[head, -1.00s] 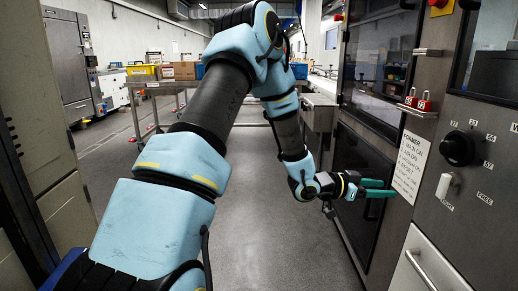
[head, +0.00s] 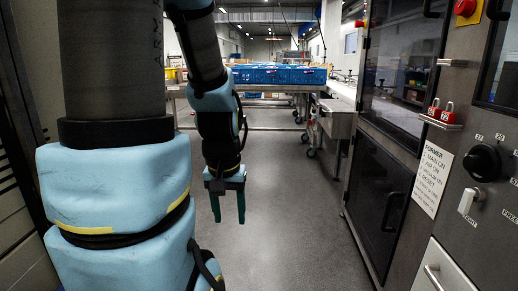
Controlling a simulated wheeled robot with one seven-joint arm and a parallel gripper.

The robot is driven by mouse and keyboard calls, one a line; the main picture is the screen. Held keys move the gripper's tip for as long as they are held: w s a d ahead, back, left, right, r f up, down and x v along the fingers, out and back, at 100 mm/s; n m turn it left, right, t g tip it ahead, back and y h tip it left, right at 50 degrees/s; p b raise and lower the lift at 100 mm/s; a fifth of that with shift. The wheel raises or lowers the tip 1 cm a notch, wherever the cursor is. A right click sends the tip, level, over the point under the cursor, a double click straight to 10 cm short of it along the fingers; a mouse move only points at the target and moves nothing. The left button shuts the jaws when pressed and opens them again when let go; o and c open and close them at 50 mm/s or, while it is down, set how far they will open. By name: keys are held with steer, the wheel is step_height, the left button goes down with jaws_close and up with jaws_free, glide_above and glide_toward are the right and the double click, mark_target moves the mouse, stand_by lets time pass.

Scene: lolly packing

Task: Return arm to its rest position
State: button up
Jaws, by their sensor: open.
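My arm is in the left half of the head view, its blue and dark grey links rising out of the top of the picture and coming down again. My gripper (head: 229,207) hangs below the wrist with its two green fingers pointing down. The fingers are apart, and nothing shows between them. The gripper is over the open grey floor, clear of the machine on the right.
A machine panel (head: 468,215) stands close on the right with a black knob (head: 483,163), a white switch (head: 468,201), red padlocks (head: 440,112) and a label (head: 432,176). Blue crates (head: 278,75) sit on a metal table behind. The aisle floor (head: 290,225) is clear.

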step_height(320, 180, up, 14)
steer(key=p, duration=1.2)
steer(key=shift+f, duration=0.15)
